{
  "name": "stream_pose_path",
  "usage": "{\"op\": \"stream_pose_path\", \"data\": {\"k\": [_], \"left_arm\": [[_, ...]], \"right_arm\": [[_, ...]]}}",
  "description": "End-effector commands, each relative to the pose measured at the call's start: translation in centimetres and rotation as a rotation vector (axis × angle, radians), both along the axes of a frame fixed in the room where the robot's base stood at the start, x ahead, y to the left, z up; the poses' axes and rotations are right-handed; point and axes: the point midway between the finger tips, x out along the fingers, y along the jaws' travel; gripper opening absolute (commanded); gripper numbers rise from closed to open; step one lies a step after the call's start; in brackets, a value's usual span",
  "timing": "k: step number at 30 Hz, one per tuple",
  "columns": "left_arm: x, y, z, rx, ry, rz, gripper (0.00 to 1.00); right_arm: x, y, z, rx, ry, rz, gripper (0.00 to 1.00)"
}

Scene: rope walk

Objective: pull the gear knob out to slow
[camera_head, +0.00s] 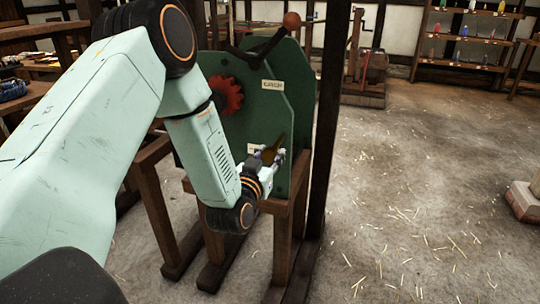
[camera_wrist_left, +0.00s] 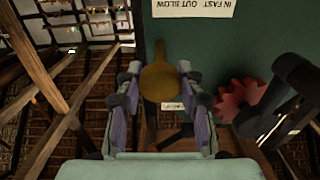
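The gear knob (camera_wrist_left: 160,82) is a round, brass-coloured knob on the green machine panel (camera_wrist_left: 205,55). In the left wrist view it stands between the two fingers of my left gripper (camera_wrist_left: 159,72), which are spread to either side of it. I cannot tell whether the fingertips touch it. A white label above it in that view reads IN FAST OUT SLOW (camera_wrist_left: 193,8), upside down. In the head view my left gripper (camera_head: 269,158) is at the lower part of the panel, with the knob (camera_head: 274,148) partly hidden behind it. My right gripper is not in view.
The wooden frame (camera_head: 283,235) is beneath. The straw-strewn floor (camera_head: 420,190) at right is mostly clear.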

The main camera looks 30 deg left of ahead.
Motion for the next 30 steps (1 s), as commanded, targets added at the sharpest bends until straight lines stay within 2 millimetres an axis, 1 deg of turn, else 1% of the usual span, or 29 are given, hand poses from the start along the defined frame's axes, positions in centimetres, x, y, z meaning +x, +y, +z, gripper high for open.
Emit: {"op": "stream_pose_path", "data": {"k": [1,8,16,19,23,30], "left_arm": [[-0.3,-0.1,-0.4,-0.004,0.011,-0.001,0.41],[-0.1,-0.1,-0.3,-0.003,0.009,-0.001,0.6],[-0.1,-0.1,-0.2,-0.002,0.007,-0.001,0.61],[-0.5,-0.1,-0.2,-0.002,0.007,0.0,0.61],[-2.0,-0.5,-0.3,-0.003,0.009,0.001,0.61],[-6.8,-1.6,-0.4,-0.005,0.013,0.0,0.61]], "right_arm": [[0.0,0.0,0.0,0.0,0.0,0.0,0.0],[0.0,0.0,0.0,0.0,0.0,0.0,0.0],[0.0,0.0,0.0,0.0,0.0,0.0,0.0],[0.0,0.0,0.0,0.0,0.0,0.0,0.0],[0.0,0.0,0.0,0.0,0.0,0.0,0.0],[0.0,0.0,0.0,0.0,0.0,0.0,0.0]]}}
